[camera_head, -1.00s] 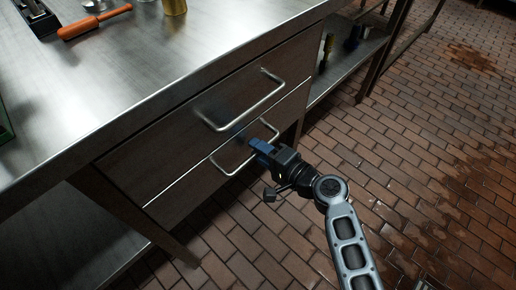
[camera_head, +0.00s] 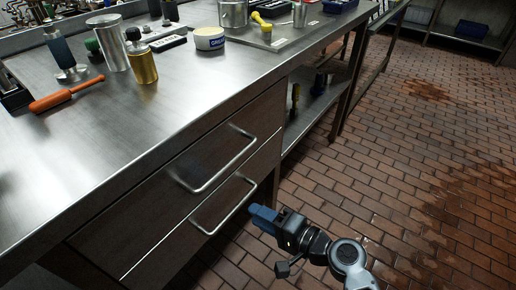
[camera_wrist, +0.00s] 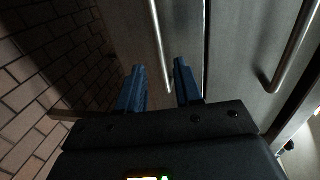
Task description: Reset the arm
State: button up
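My gripper (camera_head: 262,216) is in front of the lower drawer of the steel workbench, close to the right end of the lower drawer handle (camera_head: 224,208). In the wrist view its two blue fingers (camera_wrist: 158,88) stand apart with nothing between them, so it is open. The lower handle (camera_wrist: 160,45) shows beyond the fingers in the wrist view, and the upper handle (camera_wrist: 292,55) shows at right. Whether a finger touches the lower handle is hard to tell. Both drawers look shut. My arm reaches up from the bottom of the head view.
The workbench top (camera_head: 150,130) overhangs above the drawers. A lower shelf (camera_head: 305,110) is right of the drawers. The brick floor (camera_head: 400,170) at right is clear.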

jog(key=s+d+r+n+t+h+p, duration=0.1)
jog(key=s+d+h+p, duration=0.3)
jog(key=s+d, duration=0.55)
jog(key=s+d+r+n+t+h+p, duration=0.1)
jog(key=s+d+r+h+p, duration=0.3)
jog(key=s, duration=0.9)
jog(key=s+d+r+n+t+h+p, duration=0.1)
jog(key=s+d+r+n+h+p, duration=0.1)
jog(key=s+r, duration=0.5)
jog(key=s+d+r+n+t+h+p, duration=0.1)
jog(key=s+r, duration=0.6)
jog(key=r, duration=0.8)
jog(key=d+n+t+h, duration=0.1)
jog(key=d+n, duration=0.1)
jog(key=d, duration=0.1)
jog(key=shift+n+p, duration=0.3)
jog(key=shift+p, duration=0.05)
